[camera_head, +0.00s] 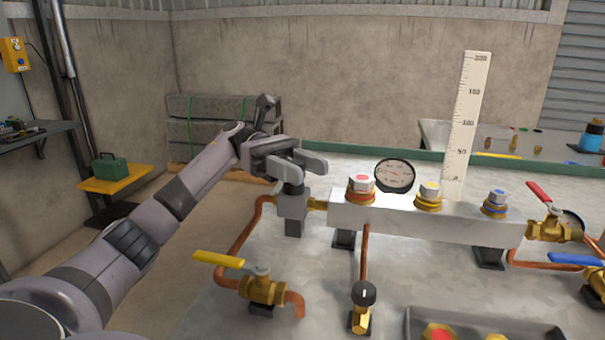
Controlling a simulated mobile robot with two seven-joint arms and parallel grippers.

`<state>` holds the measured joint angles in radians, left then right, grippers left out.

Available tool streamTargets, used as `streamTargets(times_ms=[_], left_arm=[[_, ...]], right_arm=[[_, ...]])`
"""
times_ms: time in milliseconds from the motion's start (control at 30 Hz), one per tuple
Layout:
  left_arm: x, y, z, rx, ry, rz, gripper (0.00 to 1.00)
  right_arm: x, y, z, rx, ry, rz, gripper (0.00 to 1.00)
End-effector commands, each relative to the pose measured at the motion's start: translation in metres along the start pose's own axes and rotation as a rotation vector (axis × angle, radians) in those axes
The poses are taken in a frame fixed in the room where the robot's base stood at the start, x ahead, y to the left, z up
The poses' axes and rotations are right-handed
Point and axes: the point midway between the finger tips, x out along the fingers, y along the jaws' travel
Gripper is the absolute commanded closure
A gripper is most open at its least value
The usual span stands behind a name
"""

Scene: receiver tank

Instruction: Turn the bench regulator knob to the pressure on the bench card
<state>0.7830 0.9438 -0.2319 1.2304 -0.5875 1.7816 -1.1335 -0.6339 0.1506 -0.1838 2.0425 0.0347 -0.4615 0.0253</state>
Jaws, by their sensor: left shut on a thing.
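My left gripper (297,168) reaches in from the left, above the grey regulator body (291,207) at the left end of the pale manifold block (430,217). It is shut on the regulator knob (293,188), which is mostly hidden by the fingers; only a dark part shows below them. A round black-rimmed gauge (394,176) stands behind the block; its needle reading is too small to tell. An upright white scale board (467,125) marked from 0 to 200 stands behind the block. I cannot make out a bench card. My right gripper is not in view.
A yellow-handled valve (262,287) sits in front of the regulator, and a small black-knobbed valve (362,305) to its right. A red-handled valve (552,226) is at the right end. A dark tray (480,322) with fittings lies at the front. Copper pipes run between.

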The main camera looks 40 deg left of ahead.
Motion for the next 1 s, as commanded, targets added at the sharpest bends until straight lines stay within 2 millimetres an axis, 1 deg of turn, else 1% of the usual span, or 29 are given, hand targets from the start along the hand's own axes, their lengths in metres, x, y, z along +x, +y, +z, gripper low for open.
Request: streamTargets(times_ms=[100,333,600,1000], left_arm=[[0.001,-0.001,-0.001,0.004,-0.002,-0.073,0.85],[0.001,-0.003,-0.001,0.003,0.002,-0.172,0.85],[0.001,-0.004,-0.001,0.001,0.006,-0.219,0.85],[0.002,-0.004,-0.001,0.000,0.006,-0.224,0.85]], right_arm=[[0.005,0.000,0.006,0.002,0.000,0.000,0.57],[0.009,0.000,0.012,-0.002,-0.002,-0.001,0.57],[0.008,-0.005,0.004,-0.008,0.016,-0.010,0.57],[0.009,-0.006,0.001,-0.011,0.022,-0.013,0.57]])
